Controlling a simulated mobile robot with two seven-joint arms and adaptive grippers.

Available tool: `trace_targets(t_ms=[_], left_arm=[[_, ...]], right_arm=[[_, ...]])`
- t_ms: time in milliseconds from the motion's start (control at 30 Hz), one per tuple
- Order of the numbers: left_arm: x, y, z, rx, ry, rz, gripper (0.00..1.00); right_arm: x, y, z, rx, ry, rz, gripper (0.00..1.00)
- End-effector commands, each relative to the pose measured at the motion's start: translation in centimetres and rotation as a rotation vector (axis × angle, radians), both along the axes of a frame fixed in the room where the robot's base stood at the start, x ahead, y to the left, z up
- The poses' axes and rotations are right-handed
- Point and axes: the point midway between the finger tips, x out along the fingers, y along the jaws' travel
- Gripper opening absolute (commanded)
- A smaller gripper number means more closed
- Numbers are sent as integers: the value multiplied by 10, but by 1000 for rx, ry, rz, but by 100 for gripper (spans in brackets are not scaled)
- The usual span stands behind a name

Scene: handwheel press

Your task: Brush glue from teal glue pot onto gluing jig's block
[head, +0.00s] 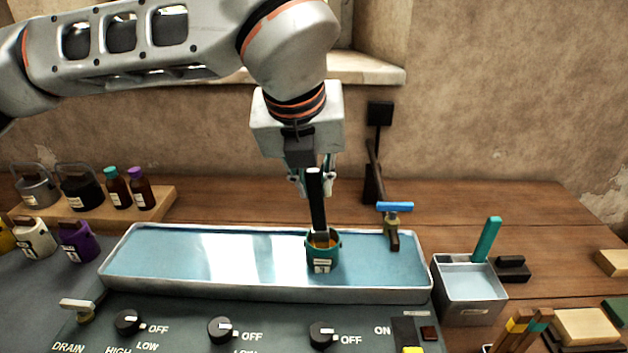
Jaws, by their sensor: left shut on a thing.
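The teal glue pot (321,262), with a pale label and amber glue showing inside, stands at the right part of a long shallow metal basin (200,285). My left gripper (314,180) is above the pot, pointing down and shut on a dark-handled brush (317,208). The brush is upright, its lower end at or inside the pot's mouth; the bristles are hidden. A pale wooden block (586,325) in a dark holder at the lower right may be the gluing jig's block, but I cannot be sure. My right gripper is not in view.
A tap with a blue handle (395,207) stands over the basin, right of the pot. A metal box (470,292) with a teal-handled tool stands further right. Bottles and small kettles are on a wooden shelf (160,203) at left. Knobs line the front panel.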

Motion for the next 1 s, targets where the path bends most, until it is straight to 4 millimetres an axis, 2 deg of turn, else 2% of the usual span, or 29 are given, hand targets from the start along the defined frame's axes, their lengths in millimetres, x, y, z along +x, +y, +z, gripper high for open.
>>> trace_targets(t_ms=[367, 1000], left_arm=[[0, 0, 5, 0, -1, 0, 0], [0, 0, 46, 0, -2, 0, 0]], right_arm=[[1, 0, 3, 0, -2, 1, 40], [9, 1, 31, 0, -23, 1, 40]])
